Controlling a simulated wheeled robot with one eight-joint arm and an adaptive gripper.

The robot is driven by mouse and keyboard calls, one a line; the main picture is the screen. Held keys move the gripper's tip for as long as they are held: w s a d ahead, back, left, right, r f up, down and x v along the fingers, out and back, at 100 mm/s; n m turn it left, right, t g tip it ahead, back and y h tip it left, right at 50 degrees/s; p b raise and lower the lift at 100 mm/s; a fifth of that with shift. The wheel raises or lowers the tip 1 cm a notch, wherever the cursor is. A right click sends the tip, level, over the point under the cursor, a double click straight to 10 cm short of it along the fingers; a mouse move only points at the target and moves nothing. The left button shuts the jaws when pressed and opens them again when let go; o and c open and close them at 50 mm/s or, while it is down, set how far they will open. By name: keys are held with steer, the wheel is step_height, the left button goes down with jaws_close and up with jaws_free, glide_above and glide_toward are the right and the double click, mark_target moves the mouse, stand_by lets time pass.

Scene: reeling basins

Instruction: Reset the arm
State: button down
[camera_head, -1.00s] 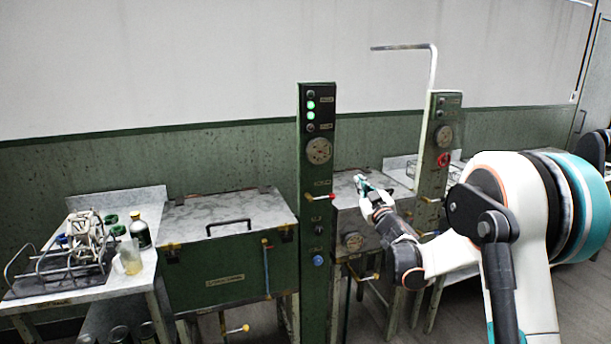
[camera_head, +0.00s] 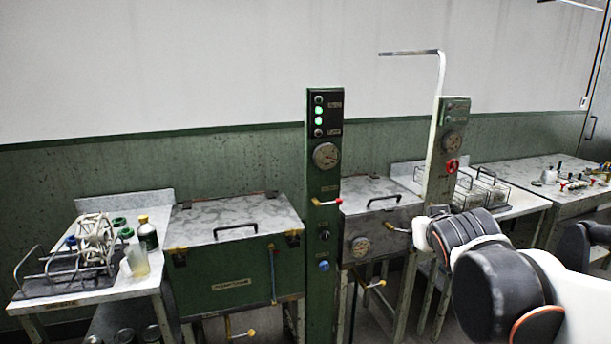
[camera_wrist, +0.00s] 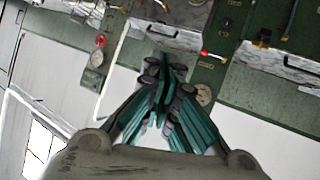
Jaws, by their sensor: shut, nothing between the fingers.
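My gripper (camera_wrist: 163,98) shows in the wrist view with its teal fingers together and nothing between them. Behind it in that view are the green control posts and basin lids, seen tilted. In the head view my arm reaches in from the lower right. The gripper's fingers cannot be made out there; the dark wrist links stand in front of the right-hand table and post.
A large green basin (camera_head: 225,285) and a smaller basin (camera_head: 372,220) have shut lids. Green posts (camera_head: 323,260) and (camera_head: 447,140) rise beside them. A left table (camera_head: 90,292) holds a rack and bottles. A right table (camera_head: 530,170) holds small items.

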steer(key=s+a+f+g+y, duration=0.1)
steer(key=s+f, duration=0.4)
steer(key=s, duration=0.6)
steer(key=s+a+f+g+y, duration=0.1)
steer(key=s+a+f+g, duration=0.3)
steer(key=s, duration=0.8)
step_height(320, 180, down, 3)
steer(key=shift+a+r+y, duration=0.2)
steer(key=shift+y, duration=0.1)
